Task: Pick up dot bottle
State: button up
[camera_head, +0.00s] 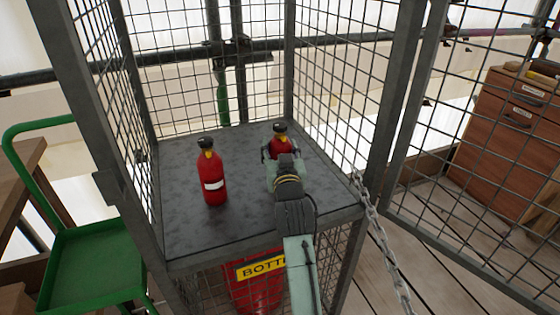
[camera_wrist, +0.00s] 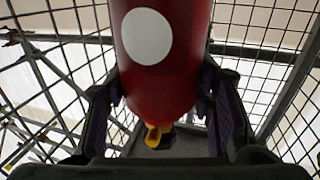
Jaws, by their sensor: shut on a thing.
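The dot bottle (camera_head: 281,147) is red with a dark cap and a yellow band at its neck. It is at the right of the cage shelf, partly hidden behind my gripper (camera_head: 280,158). In the wrist view the dot bottle (camera_wrist: 168,75) shows a round white dot on its side. My gripper's fingers (camera_wrist: 163,100) are on either side of it and closed on it. I cannot tell whether its base touches the shelf. A second red bottle (camera_head: 212,178) with a white stripe stands upright on the shelf to the left.
The grey shelf (camera_head: 180,225) is inside a wire mesh cage with a post (camera_head: 395,100) at right. Its mesh door (camera_head: 475,120) stands open to the right, and a chain (camera_head: 385,240) hangs beside it. A red bin labelled "BOTT" (camera_head: 250,290) is below. A green cart (camera_head: 95,265) stands left.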

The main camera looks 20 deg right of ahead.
jog(key=c, duration=0.4)
jog(key=shift+r, duration=0.1)
jog(key=shift+c, duration=0.4)
